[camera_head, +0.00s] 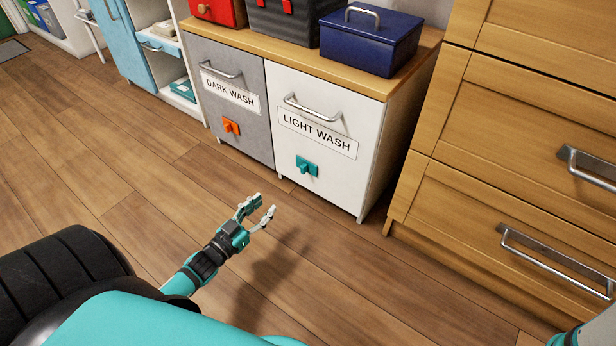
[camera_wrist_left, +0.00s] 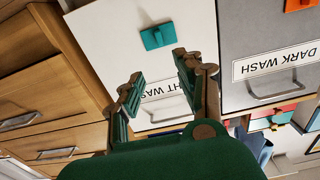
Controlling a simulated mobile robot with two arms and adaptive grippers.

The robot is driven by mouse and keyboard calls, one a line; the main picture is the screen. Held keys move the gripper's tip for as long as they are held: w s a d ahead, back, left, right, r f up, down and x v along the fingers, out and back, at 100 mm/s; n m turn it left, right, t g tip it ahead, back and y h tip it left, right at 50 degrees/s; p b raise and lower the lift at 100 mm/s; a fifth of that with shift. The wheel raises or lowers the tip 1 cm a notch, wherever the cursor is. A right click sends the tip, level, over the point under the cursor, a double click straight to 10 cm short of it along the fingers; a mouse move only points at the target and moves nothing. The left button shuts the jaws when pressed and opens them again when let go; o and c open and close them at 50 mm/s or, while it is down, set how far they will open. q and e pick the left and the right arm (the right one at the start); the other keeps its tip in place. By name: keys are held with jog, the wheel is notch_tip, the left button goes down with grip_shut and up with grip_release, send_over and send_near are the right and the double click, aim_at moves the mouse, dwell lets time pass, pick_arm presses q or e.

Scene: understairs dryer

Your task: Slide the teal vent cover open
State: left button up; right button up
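The teal vent cover (camera_head: 307,166) is a small block with a raised grip, low on the white LIGHT WASH front (camera_head: 316,122). It also shows in the left wrist view (camera_wrist_left: 157,36), just beyond the fingertips. My left gripper (camera_head: 262,208) is open and empty, above the floor in front of the cabinet. It is apart from the cover, to its lower left in the head view. In the left wrist view, its two fingers (camera_wrist_left: 159,66) stand spread, with the white front behind them. My right gripper is out of view; only part of that arm shows at the lower right edge.
An orange cover (camera_head: 231,126) sits on the grey DARK WASH front (camera_head: 226,85) to the left. A wooden drawer unit (camera_head: 508,150) with metal handles stands to the right. A blue box (camera_head: 370,42) rests on the cabinet top. The floor before the cabinet is clear.

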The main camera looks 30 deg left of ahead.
aim_at(302, 169)
pick_arm(q)
jog(key=w+b, duration=0.3)
jog(key=w, duration=0.2)
jog(key=w+b, duration=0.3)
jog(key=w, duration=0.2)
jog(key=w+d+b, duration=0.1)
jog(key=w+b, duration=0.2)
jog(key=w, duration=0.2)
jog(key=shift+w+d+f, duration=0.1)
jog(key=shift+w+f, duration=0.05)
jog(key=shift+w, duration=0.6)
grip_shut()
